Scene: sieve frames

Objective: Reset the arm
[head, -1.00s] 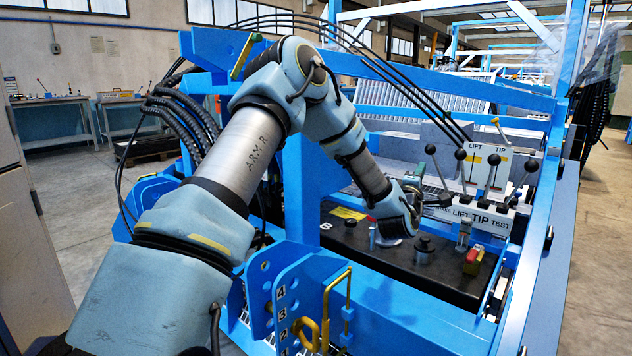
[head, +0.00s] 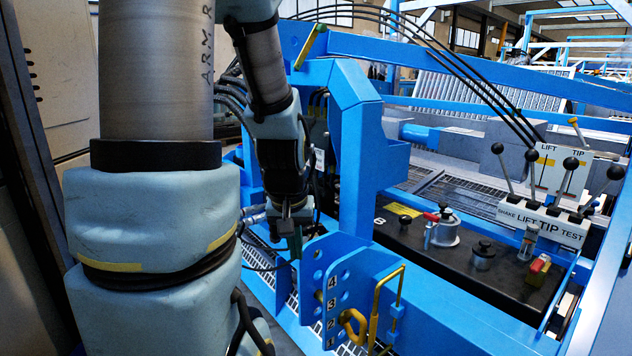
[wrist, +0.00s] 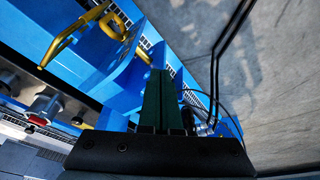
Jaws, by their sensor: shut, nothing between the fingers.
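My gripper (head: 297,243) hangs at the end of my folded arm, left of the blue frame post in the head view, pointing down. In the wrist view its two green fingers (wrist: 162,103) lie side by side, shut and empty. The fingers are apart from the numbered blue plate (head: 325,290) as far as I can see. My upper arm covers much of the left side of the head view.
The blue post (head: 357,160) stands just right of my gripper. A yellow handle (head: 388,305) is on the front beam and also shows in the wrist view (wrist: 82,33). The black panel (head: 455,262) carries a red-handled valve (head: 445,228) and knobs. Several levers (head: 568,180) stand at right.

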